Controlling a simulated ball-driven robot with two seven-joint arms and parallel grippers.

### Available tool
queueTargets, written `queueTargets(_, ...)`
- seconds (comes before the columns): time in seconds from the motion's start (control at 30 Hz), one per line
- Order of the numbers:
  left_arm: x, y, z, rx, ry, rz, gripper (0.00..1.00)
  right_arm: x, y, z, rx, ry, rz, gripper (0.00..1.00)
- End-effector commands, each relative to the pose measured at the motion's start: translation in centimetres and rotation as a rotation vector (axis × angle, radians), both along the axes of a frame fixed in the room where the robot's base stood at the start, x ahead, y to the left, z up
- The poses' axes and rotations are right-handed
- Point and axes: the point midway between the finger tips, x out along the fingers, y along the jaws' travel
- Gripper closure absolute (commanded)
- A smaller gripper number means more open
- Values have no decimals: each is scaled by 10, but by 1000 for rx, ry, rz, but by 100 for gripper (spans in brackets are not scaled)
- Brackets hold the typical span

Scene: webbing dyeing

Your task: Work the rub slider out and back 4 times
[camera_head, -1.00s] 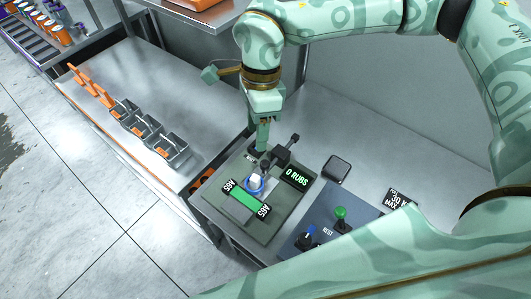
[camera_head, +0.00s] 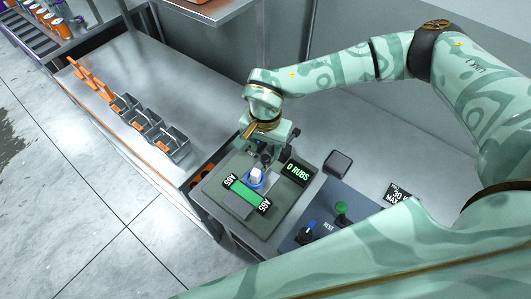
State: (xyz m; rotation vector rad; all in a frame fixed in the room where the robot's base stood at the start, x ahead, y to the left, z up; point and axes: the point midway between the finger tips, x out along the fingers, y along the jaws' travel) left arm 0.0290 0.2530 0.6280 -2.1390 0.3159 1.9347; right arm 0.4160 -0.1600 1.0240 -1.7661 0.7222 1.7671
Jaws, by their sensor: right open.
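The rub slider (camera_head: 256,176) is a pale block with a blue ring at its base, on the green rubbing machine (camera_head: 227,214). A bright green strip labelled A65 at both ends lies beside it. The counter display (camera_head: 296,171) reads 0 RUBS. My right gripper (camera_head: 264,160) is open, pointing down just behind the slider, with its dark fingers close to it. Its wrist and body hide the machine's far part. I cannot tell whether the fingers touch the slider. My left gripper is not in view.
A blue-grey panel (camera_head: 325,222) with a green button (camera_head: 341,208) and a blue knob (camera_head: 311,226) sits at the right. A dark square pad (camera_head: 338,163) lies behind it. Metal bins (camera_head: 160,138) with orange parts stand on the left bench.

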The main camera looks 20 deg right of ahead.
Motion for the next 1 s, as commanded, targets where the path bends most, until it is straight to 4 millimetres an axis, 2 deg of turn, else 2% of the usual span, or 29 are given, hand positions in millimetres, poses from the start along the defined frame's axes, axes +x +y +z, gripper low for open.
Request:
queueTargets(0.1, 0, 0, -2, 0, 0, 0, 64, -1, 0, -20, 0, 1, -1, 54)
queueTargets(0.2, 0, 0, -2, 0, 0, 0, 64, 0, 0, -30, 0, 1, -1, 54)
queueTargets(0.57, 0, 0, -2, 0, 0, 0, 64, 0, 0, -36, 1, -1, -1, 54)
queueTargets(0.73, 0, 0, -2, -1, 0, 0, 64, 0, 0, -36, 1, -1, -1, 98)
queueTargets(1.0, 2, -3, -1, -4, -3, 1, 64, 0, 0, -35, 1, 0, 0, 100)
